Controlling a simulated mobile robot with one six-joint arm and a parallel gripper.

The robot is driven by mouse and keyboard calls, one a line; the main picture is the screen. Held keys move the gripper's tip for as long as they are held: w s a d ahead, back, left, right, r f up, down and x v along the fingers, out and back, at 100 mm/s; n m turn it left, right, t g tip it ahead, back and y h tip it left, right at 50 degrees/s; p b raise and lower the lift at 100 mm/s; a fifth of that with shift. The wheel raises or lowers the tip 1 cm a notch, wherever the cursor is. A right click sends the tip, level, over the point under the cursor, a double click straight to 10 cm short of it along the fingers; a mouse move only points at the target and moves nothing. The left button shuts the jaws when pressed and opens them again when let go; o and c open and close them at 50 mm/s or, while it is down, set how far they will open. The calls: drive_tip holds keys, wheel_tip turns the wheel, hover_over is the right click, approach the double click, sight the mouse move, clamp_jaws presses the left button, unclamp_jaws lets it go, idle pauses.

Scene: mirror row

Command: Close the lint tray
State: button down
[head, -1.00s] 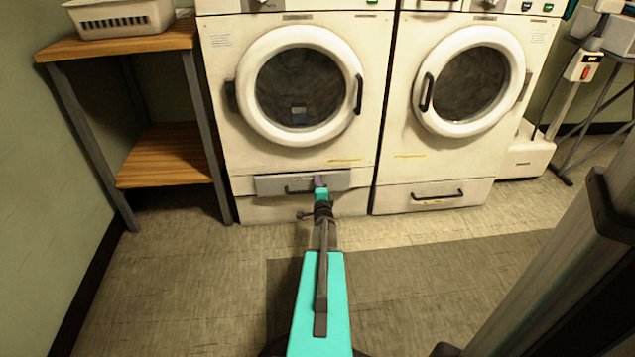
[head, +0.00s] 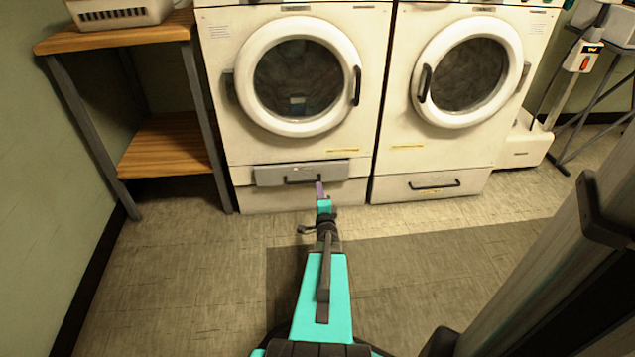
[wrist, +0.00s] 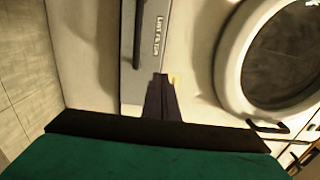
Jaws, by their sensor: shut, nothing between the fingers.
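The lint tray (head: 270,175) is a grey panel with a dark bar handle, low on the front of the left white machine. Its face sits close against the machine front in the head view; I cannot tell whether it is fully flush. In the wrist view its grey face (wrist: 155,55) runs upright and carries raised "LINT FILTER" lettering, with the handle at its left. My gripper (head: 319,186) is shut and empty, in front of the tray's right half at its lower edge. The fingertips (wrist: 161,80) overlap the tray's face in the wrist view; contact is unclear.
The left machine's round door (head: 298,130) is shut above the tray. A second machine (head: 400,165) stands at the right. A wooden shelf unit (head: 165,158) stands at the left. The floor (head: 190,270) before the machines is clear.

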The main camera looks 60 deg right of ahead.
drive_tip(key=shift+v, duration=1.35)
